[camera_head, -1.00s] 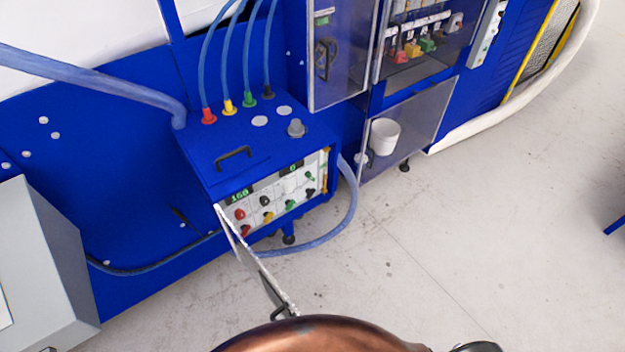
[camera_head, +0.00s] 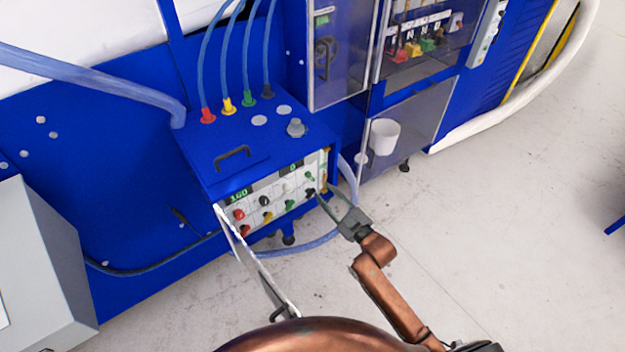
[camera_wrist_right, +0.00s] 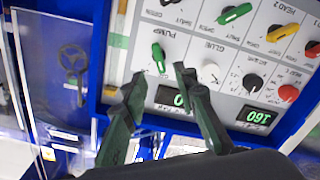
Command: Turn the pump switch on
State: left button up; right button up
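The pump switch is a small green knob at the upper right of the control panel in the head view (camera_head: 309,176). In the right wrist view, where the panel looks upside down, the green pump switch (camera_wrist_right: 159,57) sits by the PUMP label, tilted slightly. My right gripper (camera_head: 326,201) is at the right end of the panel. In the right wrist view its two fingers (camera_wrist_right: 159,80) are open and empty, with the tips spread to either side of the switch's column; I cannot tell whether they touch the panel. My left gripper is not in view.
The blue control box (camera_head: 225,160) has an open clear flap (camera_head: 253,265) at its front left. A white glue knob (camera_wrist_right: 210,73) is beside the pump switch. A blue hose (camera_head: 300,246) curves below the box. The floor (camera_head: 490,240) at right is clear.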

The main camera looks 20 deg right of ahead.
aim_at(312, 178)
jog(key=x, duration=0.7)
jog(key=shift+w+a, duration=0.1)
jog(key=shift+w, duration=0.25)
grip_shut()
